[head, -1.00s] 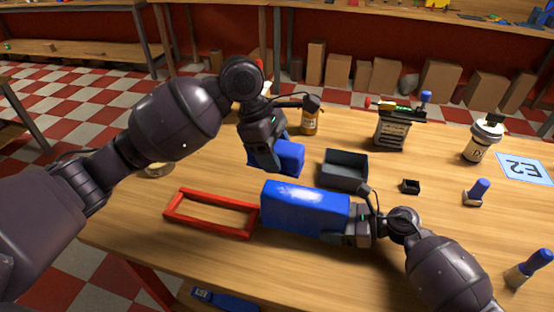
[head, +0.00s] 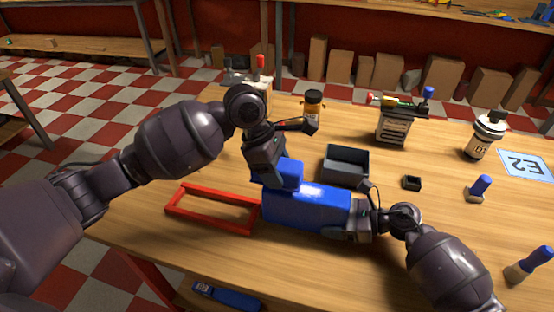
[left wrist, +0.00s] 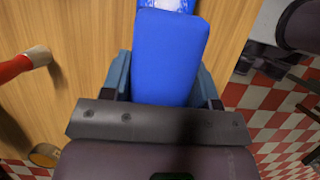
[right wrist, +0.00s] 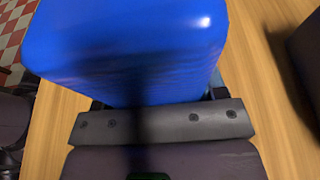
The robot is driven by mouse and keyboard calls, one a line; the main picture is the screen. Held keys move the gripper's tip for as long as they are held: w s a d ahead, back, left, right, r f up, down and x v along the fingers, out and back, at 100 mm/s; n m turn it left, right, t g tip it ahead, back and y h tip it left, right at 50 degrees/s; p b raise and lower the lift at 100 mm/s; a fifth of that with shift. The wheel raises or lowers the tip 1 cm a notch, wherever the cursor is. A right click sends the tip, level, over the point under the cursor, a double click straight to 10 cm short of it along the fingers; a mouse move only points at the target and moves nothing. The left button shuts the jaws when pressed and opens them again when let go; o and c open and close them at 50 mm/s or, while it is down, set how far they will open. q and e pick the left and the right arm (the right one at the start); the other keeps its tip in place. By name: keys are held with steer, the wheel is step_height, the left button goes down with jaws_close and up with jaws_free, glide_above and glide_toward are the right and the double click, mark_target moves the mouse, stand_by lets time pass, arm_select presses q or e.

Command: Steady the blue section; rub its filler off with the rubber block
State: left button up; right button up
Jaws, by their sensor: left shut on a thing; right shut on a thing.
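The blue section (head: 300,208) is a long box lying on the table in the head view, with a pale patch on its top that could be filler or glare. My right gripper (head: 354,222) is shut on its right end; the section also fills the right wrist view (right wrist: 130,45). My left gripper (head: 272,178) is shut on a smaller blue block (head: 291,174), apparently the rubber block. The block (left wrist: 170,55) sits at the section's far top edge, seemingly touching it. In the left wrist view, a whitish patch shows on the section (left wrist: 172,4) beyond the block.
A red open frame (head: 210,212) lies left of the section. A dark grey tray (head: 346,168) stands behind it.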

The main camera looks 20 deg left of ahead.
mark_target(318, 192)
arm_select(q)
steer(key=shift+f, duration=0.65)
arm_select(e)
steer(key=shift+f, duration=0.1)
arm_select(q)
steer(key=shift+d+f, duration=0.3)
steer(key=shift+d, duration=0.4)
steer(key=shift+c, duration=0.5)
steer(key=shift+d, duration=2.65)
steer(key=shift+d+r, duration=0.1)
steer(key=shift+d, duration=0.95)
steer(key=shift+d+f, duration=0.2)
steer(key=shift+d, duration=0.05)
steer(key=shift+d+r, duration=0.2)
steer(key=shift+d, duration=0.4)
steer(key=shift+a+f, duration=0.15)
steer(key=shift+a, duration=5.05)
steer(key=shift+r, duration=4.15)
